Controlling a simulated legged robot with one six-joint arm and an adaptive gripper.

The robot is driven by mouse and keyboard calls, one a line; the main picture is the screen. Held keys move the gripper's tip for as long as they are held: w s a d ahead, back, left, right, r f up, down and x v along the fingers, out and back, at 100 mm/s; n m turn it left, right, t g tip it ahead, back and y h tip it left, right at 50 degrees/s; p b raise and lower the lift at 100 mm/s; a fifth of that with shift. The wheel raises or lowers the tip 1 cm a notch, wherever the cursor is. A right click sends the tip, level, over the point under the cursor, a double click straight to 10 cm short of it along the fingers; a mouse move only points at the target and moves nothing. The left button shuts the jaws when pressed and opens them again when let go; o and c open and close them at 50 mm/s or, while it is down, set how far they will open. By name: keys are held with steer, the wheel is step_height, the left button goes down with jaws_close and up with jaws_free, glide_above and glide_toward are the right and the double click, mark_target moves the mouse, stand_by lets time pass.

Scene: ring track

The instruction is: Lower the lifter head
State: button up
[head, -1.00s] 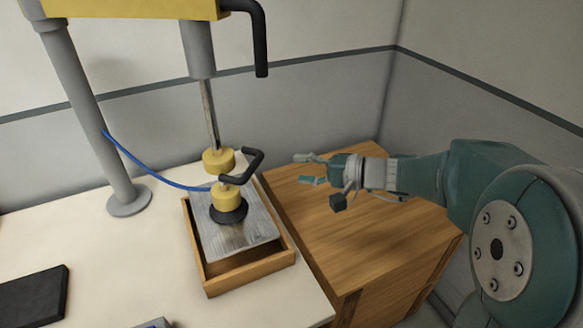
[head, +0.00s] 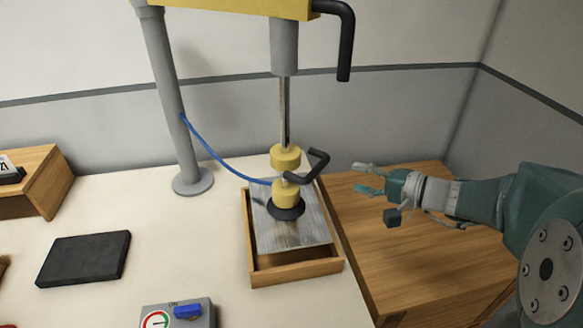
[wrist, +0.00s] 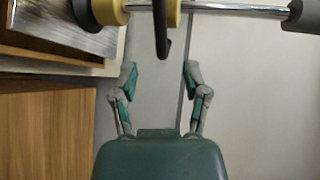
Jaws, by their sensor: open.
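The lifter head (head: 299,193) is a yellow block with a black suction cup (head: 286,213) below it and a bent black handle (head: 314,165) on its side. It sits low at a metal plate (head: 300,235) lying in a wooden tray; I cannot tell whether the cup touches the plate. In the wrist view the handle (wrist: 162,32) shows beyond my open fingers (wrist: 160,75).
The wooden tray (head: 297,272) stands on a white table (head: 150,225). A grey post (head: 166,95), blue hose (head: 215,155) and upper black handle (head: 346,40) belong to the lifter. A gauge box (head: 178,314) and black slab (head: 84,258) lie left. A wooden cabinet (head: 400,235) is under my arm.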

mark_target(317, 170)
steer(key=x, duration=1)
steer(key=shift+w+a+f, duration=0.15)
steer(key=shift+w+a, duration=0.05)
steer(key=shift+a, duration=0.05)
jaws_close()
steer(key=shift+f, duration=0.1)
